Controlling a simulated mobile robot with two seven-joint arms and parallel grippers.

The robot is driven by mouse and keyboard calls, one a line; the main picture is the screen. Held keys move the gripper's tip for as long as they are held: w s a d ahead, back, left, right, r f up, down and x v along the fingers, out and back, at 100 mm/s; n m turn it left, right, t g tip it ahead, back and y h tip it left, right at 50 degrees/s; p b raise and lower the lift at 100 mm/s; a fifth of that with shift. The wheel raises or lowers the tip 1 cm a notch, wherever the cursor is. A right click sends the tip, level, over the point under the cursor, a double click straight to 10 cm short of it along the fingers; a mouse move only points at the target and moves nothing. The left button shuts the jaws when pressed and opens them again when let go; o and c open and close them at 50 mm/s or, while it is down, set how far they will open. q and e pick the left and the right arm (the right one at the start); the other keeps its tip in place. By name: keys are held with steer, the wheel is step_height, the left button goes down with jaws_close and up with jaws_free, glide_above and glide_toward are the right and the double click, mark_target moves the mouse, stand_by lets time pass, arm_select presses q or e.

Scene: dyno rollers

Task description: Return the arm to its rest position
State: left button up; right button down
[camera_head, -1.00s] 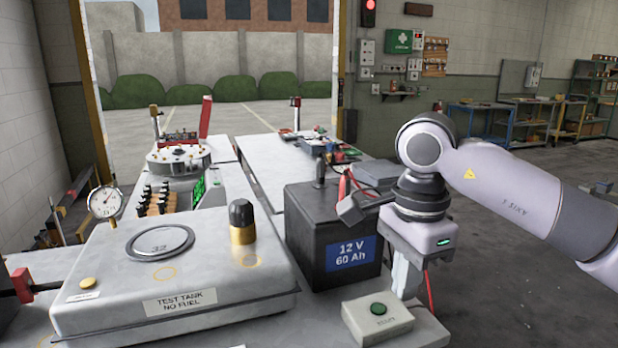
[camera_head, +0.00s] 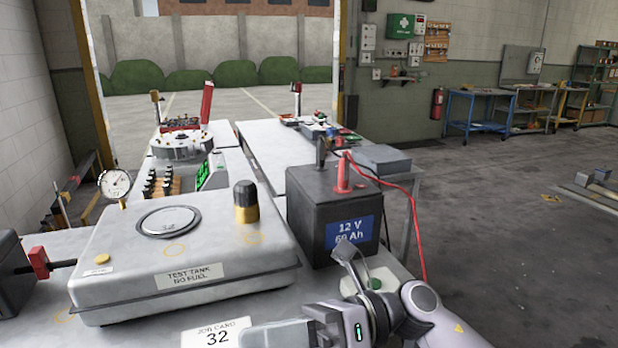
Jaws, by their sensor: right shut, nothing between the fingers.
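My right arm (camera_head: 420,305) comes in low at the bottom right. Its wrist, with a small green light, lies over the near bench edge. My right gripper (camera_head: 262,337) points left at the bottom of the view, shut and empty, to the right of the job card (camera_head: 217,334) and in front of the test tank. A dark grey bracket on the wrist rises in front of the battery's lower edge. My left gripper is not in view.
The test tank (camera_head: 180,250) with its gauge (camera_head: 115,184) and the black battery (camera_head: 308,222) stand close beyond the gripper. The green-button box (camera_head: 376,285) is partly hidden behind my wrist. Red cable (camera_head: 417,235) hangs right of the battery. Floor on the right is largely open.

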steer(key=w+d+f+m+t+h, duration=0.35)
steer(key=d+f+m+t, duration=0.25)
steer(key=m+t, duration=0.85)
steer(key=w+d+f+m+t+h, duration=0.4)
steer(key=d+m+t, duration=0.4)
steer(key=m, duration=1.1)
steer(key=s+d+f+m+g+h, duration=0.2)
steer(key=s+d+f+m, duration=0.1)
steer(key=f, duration=0.5)
steer(key=s+d+f+m+g+h, duration=0.2)
steer(key=s+d+f+m+h, duration=0.1)
steer(key=s+f+m, duration=0.3)
steer(key=s+d+f+m+g+h+p, duration=0.1)
steer(key=s+d+f+m+g+h, duration=0.1)
steer(key=f, duration=0.7)
steer(key=s+d+m+h, duration=0.1)
steer(key=s+d+m, duration=0.1)
steer(key=s+d, duration=0.1)
steer(key=shift+s+f+m, duration=0.35)
steer(key=shift+s+f, duration=0.05)
steer(key=shift+s, duration=0.2)
steer(key=shift+w+a+g+h, duration=0.1)
steer(key=shift+g+h, duration=0.15)
